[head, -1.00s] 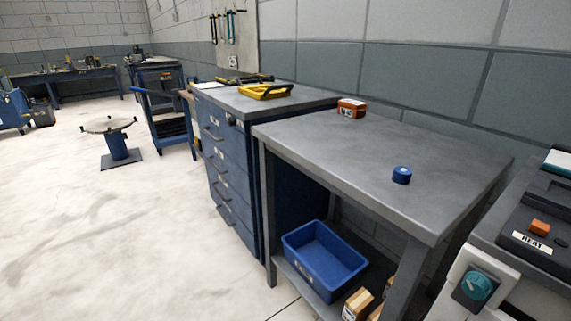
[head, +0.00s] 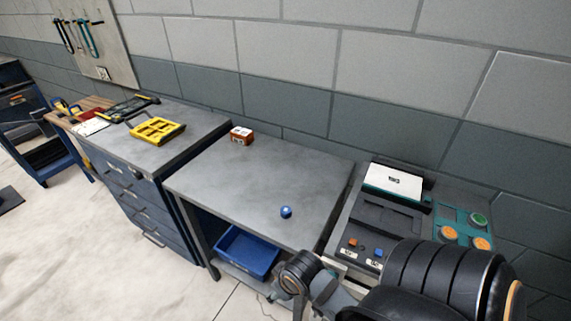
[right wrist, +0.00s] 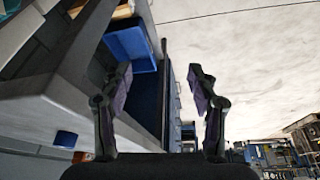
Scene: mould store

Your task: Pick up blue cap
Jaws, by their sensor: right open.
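The blue cap (head: 286,212) stands on the grey workbench top (head: 250,180), near its front edge. In the right wrist view a small blue shape (right wrist: 66,138) at lower left appears to be the same cap. My right gripper (right wrist: 161,76) is open, with nothing between its fingers. The cap lies outside the fingers, to their left in that view. In the head view my right arm comes in from the bottom right, in front of the bench; its fingertips are hard to make out there. My left gripper is not in view.
A red-brown box (head: 241,136) stands at the bench's back left. A blue bin (head: 247,252) is on the shelf below. A yellow tray (head: 157,130) lies on the drawer cabinet. A control machine (head: 385,215) adjoins the bench on the right. The bench top around the cap is clear.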

